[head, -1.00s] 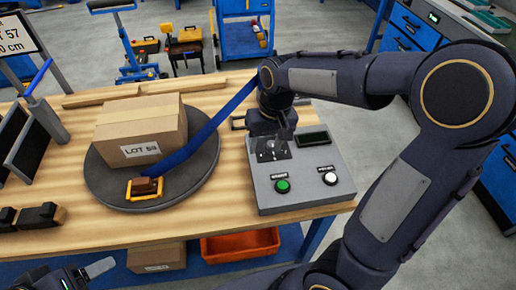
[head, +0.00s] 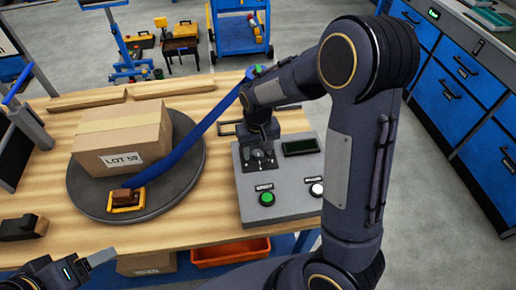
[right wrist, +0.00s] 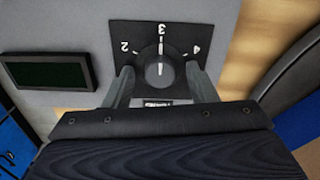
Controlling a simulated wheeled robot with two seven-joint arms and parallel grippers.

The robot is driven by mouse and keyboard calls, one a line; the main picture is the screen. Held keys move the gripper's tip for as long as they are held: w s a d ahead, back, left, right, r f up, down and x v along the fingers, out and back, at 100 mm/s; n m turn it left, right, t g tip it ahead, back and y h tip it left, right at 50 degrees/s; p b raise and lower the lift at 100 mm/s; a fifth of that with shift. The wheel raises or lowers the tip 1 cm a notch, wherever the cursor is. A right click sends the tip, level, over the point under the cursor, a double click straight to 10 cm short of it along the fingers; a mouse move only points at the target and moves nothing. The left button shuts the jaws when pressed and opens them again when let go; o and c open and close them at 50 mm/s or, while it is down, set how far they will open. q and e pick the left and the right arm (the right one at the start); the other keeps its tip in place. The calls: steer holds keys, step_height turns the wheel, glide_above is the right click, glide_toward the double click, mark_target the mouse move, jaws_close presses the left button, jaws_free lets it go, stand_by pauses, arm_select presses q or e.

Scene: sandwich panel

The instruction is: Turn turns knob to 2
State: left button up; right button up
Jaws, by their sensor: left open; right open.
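The turns knob (right wrist: 160,72) is a dark round knob on a black dial plate (right wrist: 128,28) marked 2, 3 and 4 in the right wrist view. Its white line points to the 3. My right gripper (right wrist: 161,80) is open, with one finger on each side of the knob; whether they touch it I cannot tell. In the head view this gripper (head: 262,152) is over the grey control panel (head: 293,196) and partly hides the dial. My left gripper (head: 98,258) is open at the lower left, away from the panel.
The panel carries a dark display (head: 301,146), a green button (head: 267,198) and a white button (head: 316,189). Left of it, a cardboard box (head: 122,137) stands on a round turntable (head: 190,174) with a blue strap (head: 190,143). Bare tabletop lies in front.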

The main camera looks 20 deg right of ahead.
steer(key=shift+c, duration=0.4)
steer(key=c, duration=0.9)
steer(key=shift+n, duration=0.3)
steer(key=shift+n+b, duration=0.3)
steer(key=shift+n, duration=0.7)
steer(key=n, duration=0.3)
steer(key=shift+n+b, duration=0.3)
steer(key=n, duration=0.5)
steer(key=shift+n, duration=0.3)
